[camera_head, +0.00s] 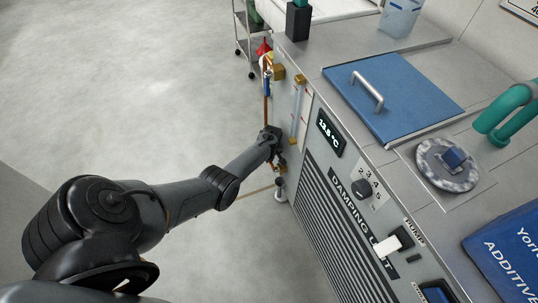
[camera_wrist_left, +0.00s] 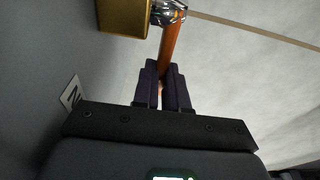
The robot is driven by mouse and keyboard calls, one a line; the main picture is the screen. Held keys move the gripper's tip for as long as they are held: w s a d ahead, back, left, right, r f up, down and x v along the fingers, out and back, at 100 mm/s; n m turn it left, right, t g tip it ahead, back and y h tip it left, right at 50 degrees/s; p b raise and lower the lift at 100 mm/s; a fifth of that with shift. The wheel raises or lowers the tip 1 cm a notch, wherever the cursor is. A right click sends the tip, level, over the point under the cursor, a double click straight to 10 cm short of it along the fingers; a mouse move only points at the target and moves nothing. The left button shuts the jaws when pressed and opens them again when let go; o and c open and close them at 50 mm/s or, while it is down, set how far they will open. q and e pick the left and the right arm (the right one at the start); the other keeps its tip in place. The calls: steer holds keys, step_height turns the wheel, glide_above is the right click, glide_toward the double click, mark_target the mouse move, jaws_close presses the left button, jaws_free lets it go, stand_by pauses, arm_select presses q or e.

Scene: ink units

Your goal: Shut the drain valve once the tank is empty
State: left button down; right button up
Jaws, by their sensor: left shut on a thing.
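My left gripper (camera_head: 272,138) is low at the left side face of the damping unit. In the left wrist view its dark fingers (camera_wrist_left: 165,88) are shut on an orange bar, which looks like the drain valve's lever (camera_wrist_left: 171,45). The bar runs from a shiny metal fitting (camera_wrist_left: 167,12) beside a brass block (camera_wrist_left: 122,15). In the head view my gripper hides most of the valve. An upright sight tube (camera_head: 296,112) with a brass top fitting (camera_head: 300,79) stands above it on the side face; its liquid level is too small to read. My right gripper is out of view.
The damping unit (camera_head: 325,215) has a blue lid (camera_head: 410,95), a dial, a display and switches. A trolley (camera_head: 243,45) stands behind. The floor to the left is clear.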

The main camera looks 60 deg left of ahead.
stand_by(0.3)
arm_select(q)
steer(key=c, duration=1.2)
jaws_free()
steer(key=shift+o, duration=0.2)
steer(key=shift+r, duration=0.1)
step_height(320, 180, up, 11)
steer(key=d+p, duration=0.1)
steer(key=p, duration=0.7)
steer(key=shift+s+d+f, duration=0.15)
steer(key=shift+d+f, duration=0.05)
steer(key=shift+d, duration=0.2)
